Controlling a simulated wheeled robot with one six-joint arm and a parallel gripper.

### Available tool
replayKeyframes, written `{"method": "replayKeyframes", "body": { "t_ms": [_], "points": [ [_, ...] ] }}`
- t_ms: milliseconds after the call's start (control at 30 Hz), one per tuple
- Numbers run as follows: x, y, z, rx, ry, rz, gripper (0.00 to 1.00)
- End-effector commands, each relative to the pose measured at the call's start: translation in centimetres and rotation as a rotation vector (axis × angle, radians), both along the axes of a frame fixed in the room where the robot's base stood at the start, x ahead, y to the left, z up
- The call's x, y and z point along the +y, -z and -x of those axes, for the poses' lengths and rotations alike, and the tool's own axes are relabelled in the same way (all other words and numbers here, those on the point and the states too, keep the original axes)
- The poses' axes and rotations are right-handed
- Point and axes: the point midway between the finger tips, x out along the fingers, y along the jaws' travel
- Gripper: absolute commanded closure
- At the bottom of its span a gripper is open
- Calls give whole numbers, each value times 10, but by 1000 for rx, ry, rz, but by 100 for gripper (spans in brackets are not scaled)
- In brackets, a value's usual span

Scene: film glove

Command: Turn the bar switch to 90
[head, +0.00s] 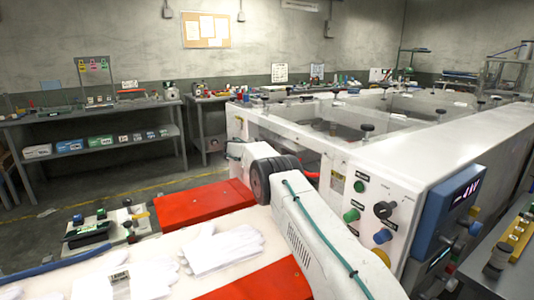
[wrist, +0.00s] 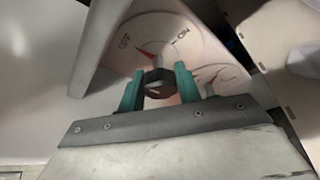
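In the wrist view, two round pale dial faces show. The nearer dial (wrist: 178,35) carries the words OFF and ON and a red pointer. A dark knob (wrist: 157,85) with a light mark stands in front of it, between the two teal fingers of my gripper (wrist: 158,88). The fingers flank the knob closely; I cannot tell whether they press on it. I cannot tell for sure that this knob is the bar switch, and no 90 mark is readable. In the head view, my arm hides the gripper and the dials.
A white machine (head: 460,135) fills the right. Its end panel bears a green knob (head: 351,215), a black knob (head: 384,210) and a blue knob (head: 383,236). A blue display box (head: 440,220) juts out beside them. White gloves (head: 222,250) lie on the pale surface below.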

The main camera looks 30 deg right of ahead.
Motion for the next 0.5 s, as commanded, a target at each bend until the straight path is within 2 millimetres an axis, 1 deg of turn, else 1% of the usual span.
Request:
{"method": "replayKeyframes", "body": {
  "t_ms": [267, 500],
  "points": [
    [0, 0, 1, -44, 1, -1, 89],
    [0, 0, 1, -190, 1, -6, 89]
  ]
}}
